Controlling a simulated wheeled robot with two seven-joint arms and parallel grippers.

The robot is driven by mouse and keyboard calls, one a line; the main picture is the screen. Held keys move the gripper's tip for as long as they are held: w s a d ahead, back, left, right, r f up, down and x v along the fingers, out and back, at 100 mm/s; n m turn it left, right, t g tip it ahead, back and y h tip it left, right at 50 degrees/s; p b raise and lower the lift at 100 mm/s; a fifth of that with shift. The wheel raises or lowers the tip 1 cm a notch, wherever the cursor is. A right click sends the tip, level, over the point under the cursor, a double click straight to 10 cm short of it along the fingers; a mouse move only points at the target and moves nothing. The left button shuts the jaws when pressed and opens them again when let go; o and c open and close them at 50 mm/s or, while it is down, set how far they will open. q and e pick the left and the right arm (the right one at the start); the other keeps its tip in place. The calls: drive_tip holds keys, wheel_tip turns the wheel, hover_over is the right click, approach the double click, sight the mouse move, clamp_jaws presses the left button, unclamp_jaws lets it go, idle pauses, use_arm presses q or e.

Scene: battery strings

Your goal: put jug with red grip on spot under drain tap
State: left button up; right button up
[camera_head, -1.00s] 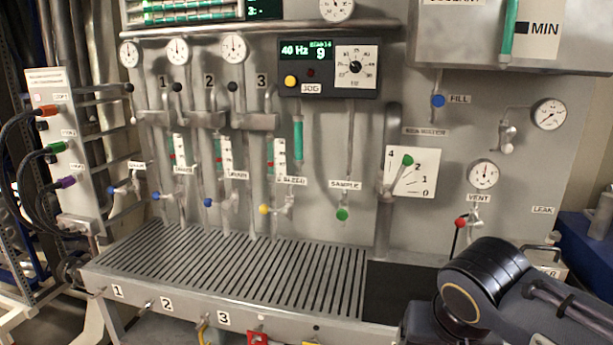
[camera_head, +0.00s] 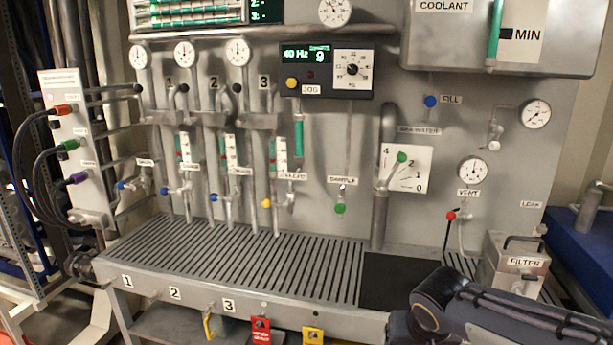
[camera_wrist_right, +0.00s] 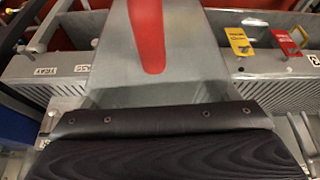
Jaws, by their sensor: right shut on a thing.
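The jug with red grip (camera_wrist_right: 190,85) fills the middle of the right wrist view. Its body is grey and its grip is a red strip (camera_wrist_right: 150,30). My right gripper (camera_wrist_right: 155,125) shows as a dark jaw across the bottom of that view, shut on the jug. In the head view only my right forearm shows at the lower right; the right gripper and jug are out of that frame. My left gripper is not in view. Several small taps line the panel, including a blue-knobbed one (camera_head: 121,186); their labels are too blurred to pick out the drain tap.
A slatted bench (camera_head: 230,262) runs below the panel, with a dark mat (camera_head: 395,283) at its right. A filter box (camera_head: 515,262) stands behind my forearm. Red (camera_head: 261,331) and yellow (camera_head: 313,337) tags hang at the bench front. The slatted top is clear.

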wheel_tip(320, 180, down, 18)
drive_tip(key=n+y+p, duration=0.1)
drive_tip(key=shift+n, duration=0.4)
drive_tip(key=shift+s+r, duration=0.1)
idle(0.5)
